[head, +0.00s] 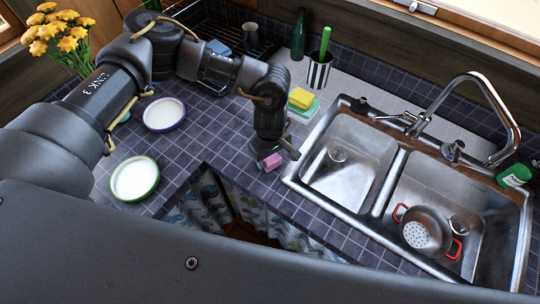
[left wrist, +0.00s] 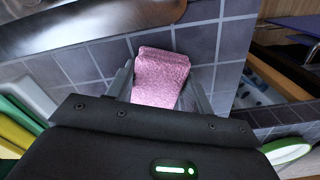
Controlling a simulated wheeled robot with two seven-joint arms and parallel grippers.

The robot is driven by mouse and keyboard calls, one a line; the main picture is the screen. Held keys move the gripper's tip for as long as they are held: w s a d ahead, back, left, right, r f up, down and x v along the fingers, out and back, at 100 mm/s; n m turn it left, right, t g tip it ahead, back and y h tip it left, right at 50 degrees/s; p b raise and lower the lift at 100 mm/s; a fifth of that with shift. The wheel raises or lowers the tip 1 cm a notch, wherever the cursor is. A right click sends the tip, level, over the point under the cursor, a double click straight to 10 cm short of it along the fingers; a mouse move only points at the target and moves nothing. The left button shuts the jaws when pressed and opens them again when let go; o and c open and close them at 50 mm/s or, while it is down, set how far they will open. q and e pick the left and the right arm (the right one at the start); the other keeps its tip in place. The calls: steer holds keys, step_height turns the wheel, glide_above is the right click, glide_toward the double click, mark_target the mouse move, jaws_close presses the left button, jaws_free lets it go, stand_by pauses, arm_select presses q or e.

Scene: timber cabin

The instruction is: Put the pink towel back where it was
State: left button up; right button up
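The pink towel (head: 272,161) is a small folded block over the tiled counter, just left of the sink. My left gripper (head: 276,156) points down at it, one finger on each side. In the left wrist view the towel (left wrist: 160,78) sits between the two fingers (left wrist: 162,88). The fingers are spread about the towel's width, and I cannot tell whether they press on it. Whether the towel rests on the tiles or is just above them is unclear. My right gripper is not in view.
A steel double sink (head: 381,216) is at the right, with a colander (head: 426,231) in one basin. A yellow sponge (head: 301,98) on a green one (head: 305,110) and a striped cup (head: 319,71) stand behind. Two plates (head: 164,114) (head: 135,179) lie left. Tiles between are clear.

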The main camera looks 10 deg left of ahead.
arm_select(q)
steer(key=o, duration=0.5)
steer(key=shift+c, duration=0.2)
steer(key=shift+r, duration=0.35)
step_height(320, 180, up, 12)
steer(key=b, duration=0.4)
steer(key=shift+f, duration=0.2)
